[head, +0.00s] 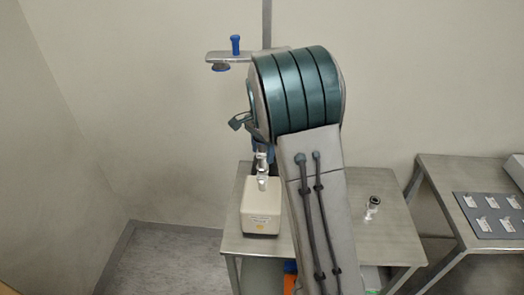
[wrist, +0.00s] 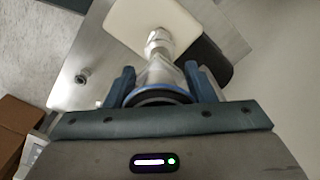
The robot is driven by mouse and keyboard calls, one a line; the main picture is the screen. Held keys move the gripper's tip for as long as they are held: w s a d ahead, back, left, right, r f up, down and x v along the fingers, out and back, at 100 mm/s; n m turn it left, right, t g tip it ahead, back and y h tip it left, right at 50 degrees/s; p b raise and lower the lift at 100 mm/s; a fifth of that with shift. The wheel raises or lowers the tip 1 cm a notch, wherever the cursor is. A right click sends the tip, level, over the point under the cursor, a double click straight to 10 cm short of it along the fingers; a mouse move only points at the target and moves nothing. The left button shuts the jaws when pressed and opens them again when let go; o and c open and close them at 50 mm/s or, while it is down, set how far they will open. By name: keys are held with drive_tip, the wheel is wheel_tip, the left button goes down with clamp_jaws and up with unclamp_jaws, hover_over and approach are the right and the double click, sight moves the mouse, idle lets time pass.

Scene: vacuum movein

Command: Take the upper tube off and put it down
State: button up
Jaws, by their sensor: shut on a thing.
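My gripper (wrist: 158,78) is shut on the upper tube (wrist: 160,71), a clear, whitish tube between its two blue fingers in the wrist view. A dark ring with a blue rim (wrist: 158,97) lies between the tube and my palm. Beyond the tube, a pale clear fitting (wrist: 158,38) stands over the white box (wrist: 140,18). In the head view the white box (head: 261,207) stands on the table, with clear parts (head: 262,182) in line above it. I cannot tell whether the held tube still touches the part below. My arm hides much of the gripper there.
A small metal-and-clear fitting (head: 372,204) stands on the right of the metal table (head: 395,238), with bare surface around it. A stand's arm with a blue knob (head: 235,45) reaches out above left. A second table with a grey panel (head: 490,214) is at right.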

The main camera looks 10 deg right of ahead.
drive_tip(key=shift+r, duration=0.1)
drive_tip(key=shift+r, duration=0.55)
wheel_tip(320, 180, up, 2)
drive_tip(key=shift+w+r+b, duration=0.1)
drive_tip(key=shift+r+b, duration=0.1)
drive_tip(key=shift+b, duration=0.1)
drive_tip(key=s+d+r+p, duration=0.1)
drive_tip(key=d+r+p, duration=0.1)
drive_tip(key=d+r, duration=0.8)
drive_tip(key=shift+s+d+r, duration=0.15)
drive_tip(key=shift+d+r, duration=0.1)
drive_tip(key=shift+d, duration=0.6)
drive_tip(key=shift+f, duration=0.1)
